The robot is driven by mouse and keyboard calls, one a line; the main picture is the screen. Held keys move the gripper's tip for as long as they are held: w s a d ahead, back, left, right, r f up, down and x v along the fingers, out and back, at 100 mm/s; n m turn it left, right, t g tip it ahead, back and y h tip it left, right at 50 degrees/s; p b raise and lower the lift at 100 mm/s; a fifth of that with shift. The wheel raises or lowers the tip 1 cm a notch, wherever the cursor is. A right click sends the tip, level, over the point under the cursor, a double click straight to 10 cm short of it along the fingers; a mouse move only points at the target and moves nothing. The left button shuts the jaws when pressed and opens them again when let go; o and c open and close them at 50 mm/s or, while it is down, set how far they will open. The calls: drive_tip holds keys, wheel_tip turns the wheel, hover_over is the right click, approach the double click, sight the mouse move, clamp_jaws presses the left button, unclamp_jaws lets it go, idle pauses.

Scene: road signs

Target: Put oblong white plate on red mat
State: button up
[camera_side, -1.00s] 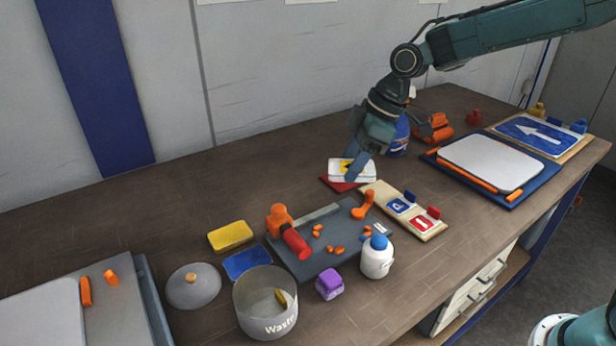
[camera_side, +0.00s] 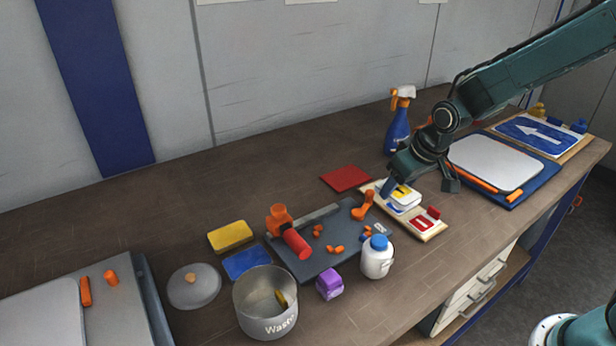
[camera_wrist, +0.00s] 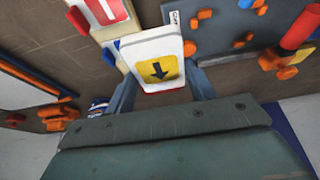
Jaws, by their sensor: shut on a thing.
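An oblong white plate (camera_side: 404,203) bears a yellow square; in the wrist view the plate (camera_wrist: 143,48) shows a black arrow on that square. My gripper (camera_side: 418,186) is shut on the plate, with one finger at each side of it, as the wrist view shows. The plate is over the left part of a wooden board, in front of a blue sign there. I cannot tell whether it touches the board. The red mat (camera_side: 346,179) lies flat and bare on the table, left of and behind the plate.
The wooden board (camera_side: 430,236) carries a red sign (camera_side: 422,222). A grey tray (camera_side: 312,268) with a red-headed hammer and orange bits lies to the left. A white bottle (camera_side: 377,258) stands in front. A blue spray bottle (camera_side: 397,130) stands behind my gripper.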

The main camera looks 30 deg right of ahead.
drive_tip(key=w+a+r, duration=0.1)
drive_tip(key=w+r, duration=0.1)
drive_tip(key=w, duration=0.4)
drive_tip(key=w+a+r, duration=0.2)
drive_tip(key=w+r, duration=0.1)
drive_tip(key=w, duration=0.3)
wheel_tip(320, 180, up, 6)
hover_over(309, 191)
drive_tip(key=s, duration=0.1)
drive_tip(key=shift+s, duration=0.2)
wheel_tip(309, 191, down, 20)
drive_tip(key=shift+r, duration=0.1)
idle(0.8)
drive_tip(key=shift+f, duration=0.2)
drive_tip(key=o, duration=1)
